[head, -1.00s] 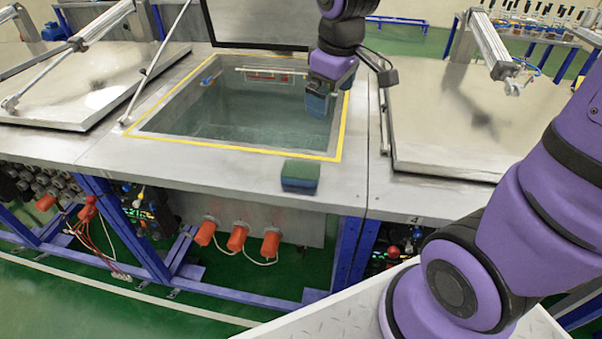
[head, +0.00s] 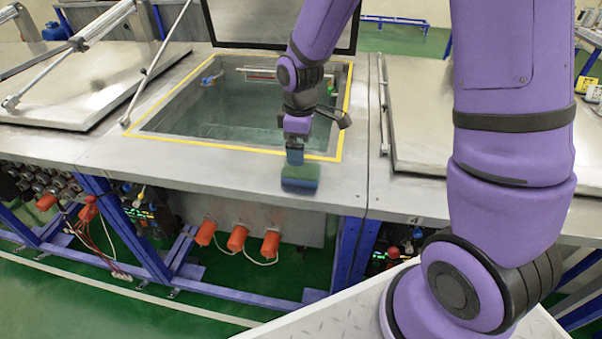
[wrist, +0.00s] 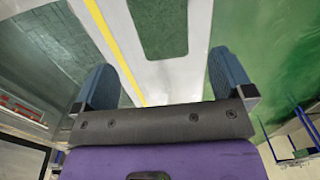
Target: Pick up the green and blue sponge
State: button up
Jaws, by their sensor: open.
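The green and blue sponge (head: 300,178) lies on the metal ledge in front of the open tank in the head view, green side up. My gripper (head: 295,157) points down just behind and above it, close to its far edge. In the wrist view my gripper (wrist: 163,62) is open, its two blue fingers wide apart with nothing between the tips. The sponge's green top (wrist: 159,25) shows ahead at the upper middle, lined up between the fingers. Whether a finger touches it cannot be told.
The open tank (head: 153,127) with a yellow border and a raised lid is behind the sponge. Closed metal lids lie at the left (head: 75,90) and right (head: 420,120). The ledge (head: 220,172) left of the sponge is clear; its front edge is close to the sponge.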

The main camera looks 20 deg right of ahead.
aim_at(301, 169)
jog(key=shift+s+f, duration=0.2)
jog(key=shift+f, duration=4)
jog(key=shift+c, duration=0.2)
jog(key=c, duration=1)
jog(key=shift+r, duration=0.1)
